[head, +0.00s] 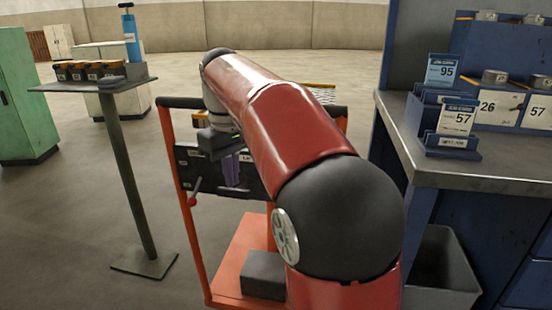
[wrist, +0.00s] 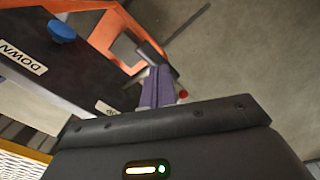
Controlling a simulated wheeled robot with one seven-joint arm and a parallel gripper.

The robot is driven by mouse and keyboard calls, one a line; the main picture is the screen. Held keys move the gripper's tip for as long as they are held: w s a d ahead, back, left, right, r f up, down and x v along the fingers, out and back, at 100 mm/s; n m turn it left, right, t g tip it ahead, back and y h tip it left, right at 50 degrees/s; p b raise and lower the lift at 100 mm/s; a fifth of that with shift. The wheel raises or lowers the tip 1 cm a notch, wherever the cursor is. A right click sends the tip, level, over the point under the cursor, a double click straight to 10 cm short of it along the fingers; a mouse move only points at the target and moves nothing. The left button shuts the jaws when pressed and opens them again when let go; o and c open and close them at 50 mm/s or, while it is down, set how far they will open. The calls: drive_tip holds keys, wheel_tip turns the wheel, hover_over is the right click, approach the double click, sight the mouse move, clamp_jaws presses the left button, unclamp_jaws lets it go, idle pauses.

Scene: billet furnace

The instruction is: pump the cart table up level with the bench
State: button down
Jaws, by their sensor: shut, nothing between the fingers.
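The cart (head: 182,173) has an orange frame and a dark front panel; it stands left of the bench (head: 450,168). My arm covers much of it and its table, so I cannot tell the table's height against the bench top. A lever with a red knob (head: 192,201) is at the panel's left; the knob also shows in the wrist view (wrist: 183,95). My gripper (head: 232,172) has purple fingers, shut and empty, in front of the panel, right of the knob. In the wrist view the fingers (wrist: 157,86) appear close beside the knob; contact is unclear. A blue button (wrist: 62,31) sits by a DOWN label.
A grey bin (head: 445,270) is under the bench. Number cards (head: 442,70) stand on the bench. Floor between stand and cart is clear.

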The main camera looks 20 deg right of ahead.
sight(232, 194)
drive_tip(key=f+b, duration=0.1)
drive_tip(key=f, duration=0.1)
drive_tip(key=f+b, duration=0.2)
drive_tip(key=f, duration=0.1)
drive_tip(key=f+b, duration=0.2)
drive_tip(key=shift+s+a+f, duration=0.25)
drive_tip(key=shift+s+f, duration=0.05)
drive_tip(key=shift+s, duration=0.05)
drive_tip(key=r+p, duration=0.2)
drive_tip(key=p, duration=0.1)
drive_tip(key=r+p, duration=0.3)
drive_tip(key=shift+w+d+r, duration=0.15)
drive_tip(key=shift+w+r, duration=0.05)
drive_tip(key=shift+r, duration=0.1)
drive_tip(key=shift+w+d+r, duration=0.1)
drive_tip(key=shift+w+r, duration=0.05)
drive_tip(key=shift+r, duration=1.1)
drive_tip(key=r, duration=0.1)
drive_tip(key=s+a+r, duration=0.1)
drive_tip(key=r, duration=0.1)
drive_tip(key=s+r, duration=0.1)
drive_tip(key=r, duration=0.1)
drive_tip(key=shift+s+a, duration=0.2)
drive_tip(key=shift+a, duration=0.2)
